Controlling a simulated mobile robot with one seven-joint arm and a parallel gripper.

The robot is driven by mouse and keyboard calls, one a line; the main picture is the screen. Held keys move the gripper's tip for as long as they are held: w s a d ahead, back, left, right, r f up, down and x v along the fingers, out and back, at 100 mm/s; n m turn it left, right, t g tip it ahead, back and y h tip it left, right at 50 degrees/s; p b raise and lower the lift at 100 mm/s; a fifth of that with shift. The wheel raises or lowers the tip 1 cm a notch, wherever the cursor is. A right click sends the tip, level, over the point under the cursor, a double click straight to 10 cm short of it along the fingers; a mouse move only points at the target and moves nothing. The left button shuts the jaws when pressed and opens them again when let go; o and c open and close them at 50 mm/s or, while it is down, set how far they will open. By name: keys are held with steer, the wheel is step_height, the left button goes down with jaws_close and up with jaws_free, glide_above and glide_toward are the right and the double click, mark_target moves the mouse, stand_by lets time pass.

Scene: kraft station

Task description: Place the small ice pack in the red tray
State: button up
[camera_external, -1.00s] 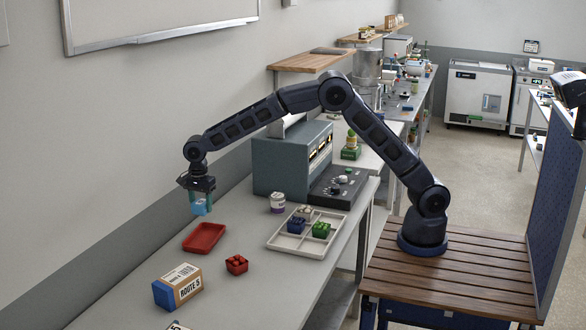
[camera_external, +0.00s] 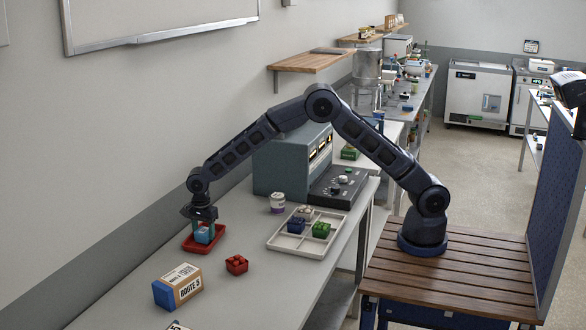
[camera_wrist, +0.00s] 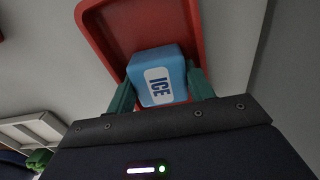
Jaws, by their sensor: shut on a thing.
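The small ice pack (camera_external: 203,235) is a light blue block with a white ICE label, and it also shows in the wrist view (camera_wrist: 158,75). My gripper (camera_external: 204,230) is shut on it, with a green finger at each side of the block in the wrist view (camera_wrist: 160,88). The red tray (camera_external: 190,246) is a shallow rectangular tray on the bench near the wall. The ice pack is over or inside the tray; I cannot tell whether it touches the floor. The tray's red floor and rim (camera_wrist: 95,30) show around the block in the wrist view.
A ROUTE 5 box (camera_external: 178,287) and a red block (camera_external: 237,265) sit in front of the tray. A white divided tray (camera_external: 290,241) holding blue and green blocks lies to the right. A white jar (camera_external: 277,203) and a grey machine (camera_external: 290,165) stand behind.

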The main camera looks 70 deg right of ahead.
mark_target(204, 230)
steer(key=o, duration=0.8)
steer(key=shift+f, duration=0.1)
steer(key=shift+c, duration=0.2)
step_height(204, 230, up, 11)
steer(key=s+d+r+n+t, duration=0.2)
steer(key=s+d+r+n, duration=0.6)
steer(key=s+d+r, duration=1.35)
steer(key=s+d+r+n+t, duration=0.1)
steer(key=s+d+r+n, duration=0.1)
steer(key=s+d, duration=0.35)
steer(key=s+d+r+n, duration=0.1)
steer(key=s+d+n, duration=0.2)
steer(key=s, duration=0.6)
steer(key=s+d+f+n, duration=0.2)
steer(key=s, duration=0.6)
steer(key=s+d+f+n+t, duration=0.1)
steer(key=s+d+f+n, duration=0.1)
steer(key=s, duration=0.6)
steer(key=shift+f+n+t, duration=0.3)
steer(key=shift+f+n, duration=0.2)
steer(key=shift+f, duration=0.15)
